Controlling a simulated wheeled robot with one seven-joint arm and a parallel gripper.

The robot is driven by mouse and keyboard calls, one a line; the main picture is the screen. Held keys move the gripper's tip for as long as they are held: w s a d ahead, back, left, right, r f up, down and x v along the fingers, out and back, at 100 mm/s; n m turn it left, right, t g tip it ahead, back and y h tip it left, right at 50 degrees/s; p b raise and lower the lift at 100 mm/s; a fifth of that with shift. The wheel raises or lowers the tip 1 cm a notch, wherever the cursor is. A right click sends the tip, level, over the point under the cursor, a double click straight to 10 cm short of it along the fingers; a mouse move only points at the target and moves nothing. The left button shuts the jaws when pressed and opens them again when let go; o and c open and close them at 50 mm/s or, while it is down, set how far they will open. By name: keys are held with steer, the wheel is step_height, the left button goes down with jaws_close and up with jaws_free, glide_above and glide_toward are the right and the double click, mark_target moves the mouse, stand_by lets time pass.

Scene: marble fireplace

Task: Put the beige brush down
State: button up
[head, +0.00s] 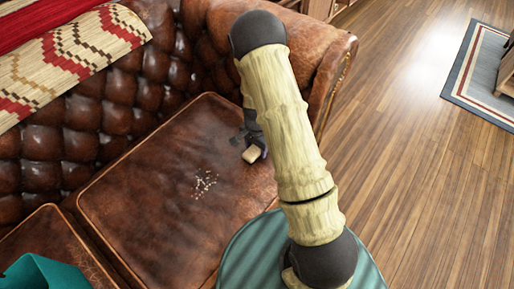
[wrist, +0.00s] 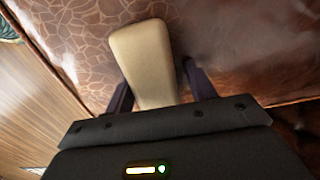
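The beige brush (wrist: 145,55) is a pale, rounded block between the two dark fingers of my gripper (wrist: 158,78) in the wrist view. The left finger is against or very near its edge, and a narrow dark gap shows beside the right finger. Whether the fingers press on it is unclear. In the head view, the brush (head: 251,155) shows just below my gripper (head: 256,144), over the brown leather seat (head: 150,195) near the sofa's right arm. I cannot tell whether the brush touches the leather. My arm hides part of this area.
Pale crumbs (head: 204,183) lie on the seat left of the brush. A patterned red and cream blanket (head: 75,50) drapes over the tufted backrest. A teal item (head: 45,273) is at lower left. A round green striped surface (head: 240,262) is below. Wooden floor (head: 430,180) is clear at right.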

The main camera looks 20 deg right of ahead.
steer(key=shift+s+d+f, duration=0.35)
steer(key=shift+s+f, duration=0.05)
steer(key=shift+s, duration=0.1)
steer(key=shift+r, duration=0.1)
step_height(320, 180, up, 13)
steer(key=p, duration=0.4)
steer(key=shift+w+a, duration=0.15)
steer(key=shift+w, duration=0.1)
steer(key=s+r+n+t, duration=0.2)
steer(key=s+r+n, duration=0.8)
steer(key=s+r, duration=0.4)
steer(key=shift+s+r+n, duration=0.15)
steer(key=shift+r+n, duration=0.25)
steer(key=shift+r, duration=0.55)
